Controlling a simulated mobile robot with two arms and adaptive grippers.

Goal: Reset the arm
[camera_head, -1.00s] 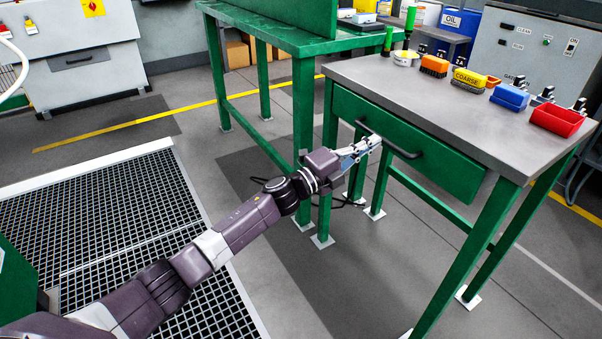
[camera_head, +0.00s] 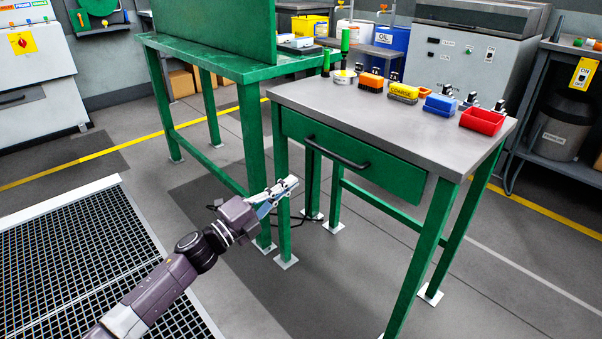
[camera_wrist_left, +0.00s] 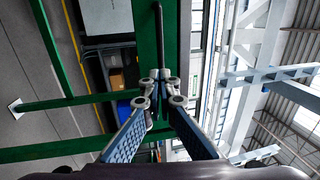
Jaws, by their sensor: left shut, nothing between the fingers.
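My left arm (camera_head: 160,290) comes in from the lower left in the head view. Its left gripper (camera_head: 290,184) is shut and empty, in front of the green table's left legs and below the drawer handle. The gripper appears apart from the black handle (camera_head: 336,153) of the green drawer (camera_head: 390,172). In the left wrist view the gripper (camera_wrist_left: 157,85) shows its fingertips together, with nothing between them. The dark handle (camera_wrist_left: 158,35) shows beyond the fingertips there. My right gripper is not in view.
The grey tabletop (camera_head: 400,125) bears brushes, a blue bin (camera_head: 440,104) and a red bin (camera_head: 483,121). A green workbench (camera_head: 210,66) stands behind at the left. A floor grate (camera_head: 80,250) lies at the left. The floor before the drawer table is open.

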